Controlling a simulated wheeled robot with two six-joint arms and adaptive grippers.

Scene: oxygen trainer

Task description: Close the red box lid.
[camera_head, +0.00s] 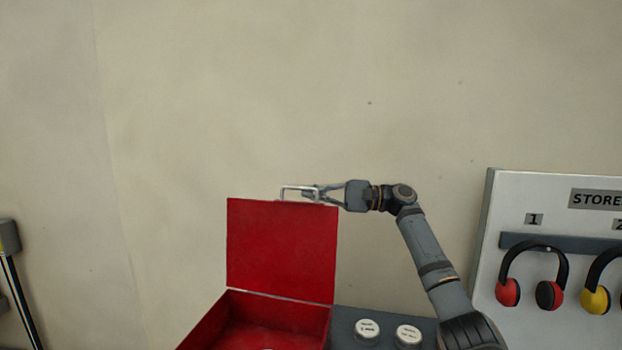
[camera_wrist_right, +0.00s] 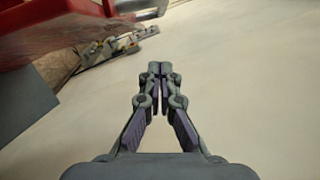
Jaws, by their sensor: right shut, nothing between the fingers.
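The red box (camera_head: 262,335) stands at the bottom of the head view, and its front is cut off by the frame edge. Its red lid (camera_head: 282,250) stands open, upright at the back of the box. A pale handle (camera_head: 298,189) sits at the lid's top edge. My right gripper (camera_head: 308,192) is shut and empty, level with the lid's top edge, with its tips near the handle. Whether they touch cannot be told. In the right wrist view its fingertips (camera_wrist_right: 157,70) meet, and red parts (camera_wrist_right: 75,28) show at the upper left. My left gripper is not in view.
Two round white-topped pieces (camera_head: 367,328) sit on a dark surface right of the box. A white storage board (camera_head: 512,190) with earmuffs (camera_head: 508,292) stands at the right. A dark post (camera_head: 18,290) is at the far left. The plain wall is behind.

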